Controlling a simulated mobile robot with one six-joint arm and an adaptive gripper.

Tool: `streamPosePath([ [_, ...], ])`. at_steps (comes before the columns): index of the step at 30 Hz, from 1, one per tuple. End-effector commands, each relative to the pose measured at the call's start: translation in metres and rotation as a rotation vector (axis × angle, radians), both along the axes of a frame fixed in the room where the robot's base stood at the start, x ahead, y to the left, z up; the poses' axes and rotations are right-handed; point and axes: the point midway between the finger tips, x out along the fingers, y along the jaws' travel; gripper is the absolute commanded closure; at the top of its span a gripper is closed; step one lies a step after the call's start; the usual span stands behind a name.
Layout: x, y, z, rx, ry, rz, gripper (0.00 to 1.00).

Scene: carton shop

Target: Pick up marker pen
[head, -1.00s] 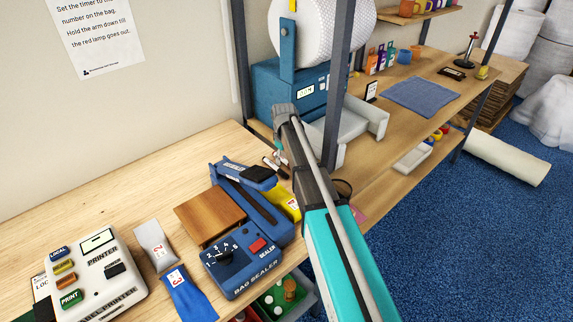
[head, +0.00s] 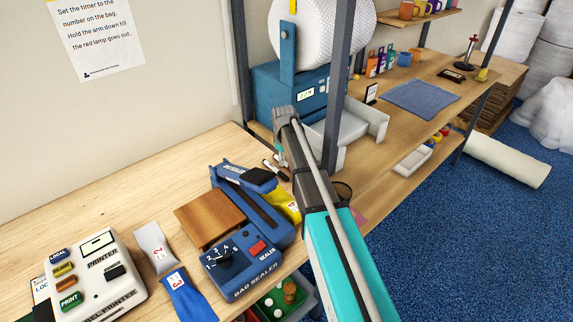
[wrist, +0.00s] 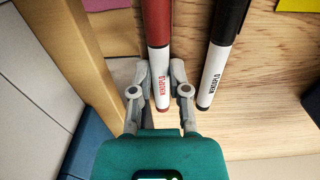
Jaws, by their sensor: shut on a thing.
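A red marker pen (wrist: 161,85) with a white label band lies between the fingers of my gripper (wrist: 161,76) in the wrist view. The fingers are shut on it, one on each side of its white part. A black marker pen (wrist: 218,60) lies just to the right, apart from the fingers, on the wooden bench (wrist: 265,110). In the head view my arm hides most of the gripper and the red pen. A dark pen (head: 276,170) shows just left of the arm, beside the bag sealer.
A grey upright post (head: 338,90) stands close to the arm. The blue machine (head: 290,95) is behind. A wooden edge (wrist: 75,65) runs left of the gripper.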

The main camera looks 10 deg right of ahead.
Motion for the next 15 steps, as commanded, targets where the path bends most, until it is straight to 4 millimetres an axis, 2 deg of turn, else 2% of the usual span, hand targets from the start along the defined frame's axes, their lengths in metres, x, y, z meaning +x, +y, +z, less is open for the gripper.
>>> streamPosePath([
  [8, 0.000, 0.000, 0.002, 0.000, 0.000, 0.000, 1.00],
  [15, 0.000, 0.000, 0.012, 0.000, 0.000, 0.000, 1.00],
])
